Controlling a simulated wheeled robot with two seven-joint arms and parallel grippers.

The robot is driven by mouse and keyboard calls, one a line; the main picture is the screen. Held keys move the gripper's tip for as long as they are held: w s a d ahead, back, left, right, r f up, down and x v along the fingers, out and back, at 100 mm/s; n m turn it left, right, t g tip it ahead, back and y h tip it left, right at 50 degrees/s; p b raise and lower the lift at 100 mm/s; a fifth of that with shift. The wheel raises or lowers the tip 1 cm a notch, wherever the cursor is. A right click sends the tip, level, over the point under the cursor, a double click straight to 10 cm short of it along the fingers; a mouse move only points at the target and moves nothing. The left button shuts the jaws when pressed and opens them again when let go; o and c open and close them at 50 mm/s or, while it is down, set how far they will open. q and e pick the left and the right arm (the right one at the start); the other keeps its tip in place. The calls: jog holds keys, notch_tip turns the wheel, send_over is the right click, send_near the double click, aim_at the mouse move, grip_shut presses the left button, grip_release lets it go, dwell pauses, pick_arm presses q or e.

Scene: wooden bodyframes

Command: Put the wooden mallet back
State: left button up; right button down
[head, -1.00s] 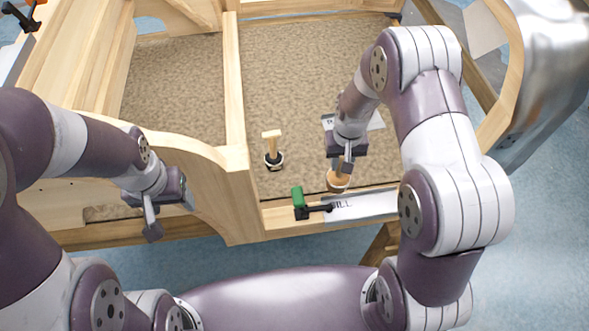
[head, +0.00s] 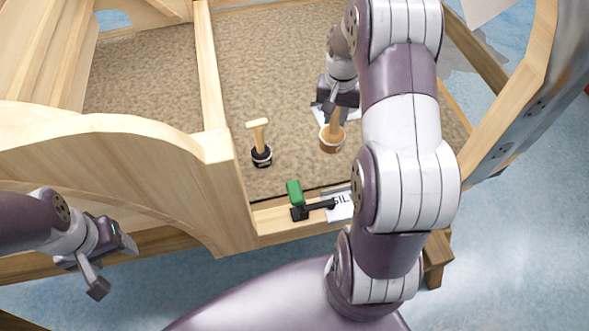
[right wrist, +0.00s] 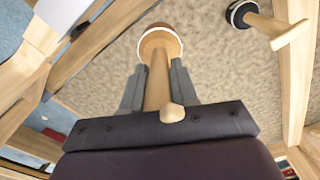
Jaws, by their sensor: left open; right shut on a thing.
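The wooden mallet has a pale handle and a round wooden head (head: 331,143) with a white rim. My right gripper (head: 337,114) is shut on its handle and holds it head down over the brown floor. In the right wrist view, the handle (right wrist: 157,88) is between both fingers and the head (right wrist: 160,42) is beyond them. I cannot tell whether the head touches the floor. A second tool with a black head (head: 261,157) and a wooden T-shaped handle stands to the left. My left gripper (head: 113,266) is open and empty, outside the frame at the lower left.
A green-and-black clamp (head: 295,196) sits on the front wooden sill beside a white label (head: 341,206). A wooden upright (head: 214,100) divides the floor. A curved wooden panel (head: 120,165) is at left. The brown floor (head: 275,75) behind the tools is largely clear.

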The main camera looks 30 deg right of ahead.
aim_at(338, 133)
jog(key=shift+m, duration=0.6)
jog(key=f, duration=0.1)
jog(key=f+b, duration=0.1)
jog(key=s+d+f+b, duration=0.1)
jog(key=shift+f, duration=0.4)
jog(key=shift+a+f, duration=0.1)
jog(key=shift+f, duration=0.25)
pick_arm(q)
notch_tip(338, 133, down, 3)
jog(key=shift+w+f, duration=0.1)
jog(key=shift+w, duration=0.05)
pick_arm(e)
jog(key=w+a+f, duration=0.6)
jog(key=w+f, duration=0.3)
jog(key=f, duration=0.1)
jog(key=shift+w+f, duration=0.15)
jog(key=shift+f, duration=0.25)
jog(key=c, duration=0.9)
grip_release()
jog(key=shift+o, duration=0.2)
